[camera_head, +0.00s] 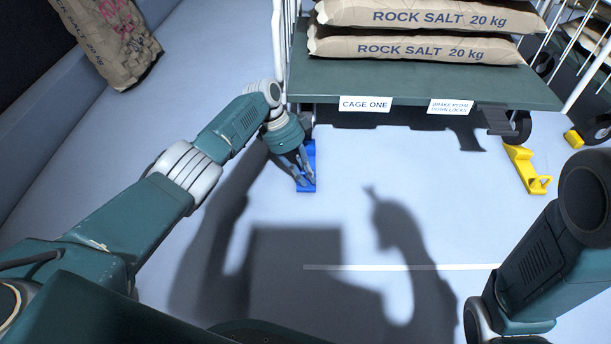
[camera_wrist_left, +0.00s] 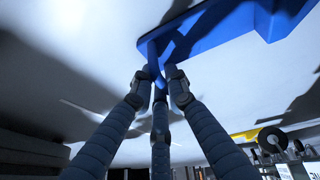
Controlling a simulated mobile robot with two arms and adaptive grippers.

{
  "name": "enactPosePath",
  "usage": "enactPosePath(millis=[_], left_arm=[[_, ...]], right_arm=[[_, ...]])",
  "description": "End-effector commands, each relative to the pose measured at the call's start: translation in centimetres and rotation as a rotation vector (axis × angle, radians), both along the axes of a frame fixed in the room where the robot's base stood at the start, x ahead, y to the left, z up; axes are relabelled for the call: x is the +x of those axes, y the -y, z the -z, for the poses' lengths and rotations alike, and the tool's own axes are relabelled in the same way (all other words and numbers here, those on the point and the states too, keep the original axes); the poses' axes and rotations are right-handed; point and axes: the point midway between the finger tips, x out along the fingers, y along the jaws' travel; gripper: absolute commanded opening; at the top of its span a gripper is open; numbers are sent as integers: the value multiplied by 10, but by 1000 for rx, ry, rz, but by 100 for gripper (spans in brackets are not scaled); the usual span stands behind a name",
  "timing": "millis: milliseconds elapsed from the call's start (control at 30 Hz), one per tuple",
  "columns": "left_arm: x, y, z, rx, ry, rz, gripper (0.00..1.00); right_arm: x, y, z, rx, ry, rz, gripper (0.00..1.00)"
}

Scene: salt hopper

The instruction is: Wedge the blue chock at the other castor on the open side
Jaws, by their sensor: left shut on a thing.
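The blue chock (camera_head: 311,160) lies on the floor at the front left corner of the cage labelled CAGE ONE (camera_head: 420,80). My left gripper (camera_head: 303,178) is shut on the chock near its front end. In the left wrist view the fingers (camera_wrist_left: 157,82) close on a blue bar of the chock (camera_wrist_left: 215,28). The left castor is mostly hidden behind my left gripper, so I cannot tell whether the chock touches it. A yellow chock (camera_head: 526,170) lies at the right castor (camera_head: 518,128). My right gripper is out of view.
Salt bags (camera_head: 425,45) lie on the cage deck, and a dark brake pedal (camera_head: 495,118) sticks out beside the right castor. Another yellow chock (camera_head: 573,139) and wheel stand at the far right. A brown sack (camera_head: 110,40) leans at the upper left. The floor in front is clear.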

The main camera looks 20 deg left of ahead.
Motion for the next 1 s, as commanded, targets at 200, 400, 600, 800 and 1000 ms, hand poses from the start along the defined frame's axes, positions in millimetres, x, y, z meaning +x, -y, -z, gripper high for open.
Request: enactPosePath(millis=[200, 400, 600, 800, 1000], left_arm=[[5, -1, 0, 0, 0, -1, 0], [9, -2, 1, 2, 6, -1, 0], [11, -4, 0, 5, 10, 0, 0], [12, -4, 0, 5, 12, 0, 0], [11, -5, 0, 8, 10, 0, 36]], right_arm=[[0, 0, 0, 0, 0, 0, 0], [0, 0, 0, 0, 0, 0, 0], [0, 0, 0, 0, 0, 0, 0], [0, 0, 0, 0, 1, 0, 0], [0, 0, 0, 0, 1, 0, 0]])
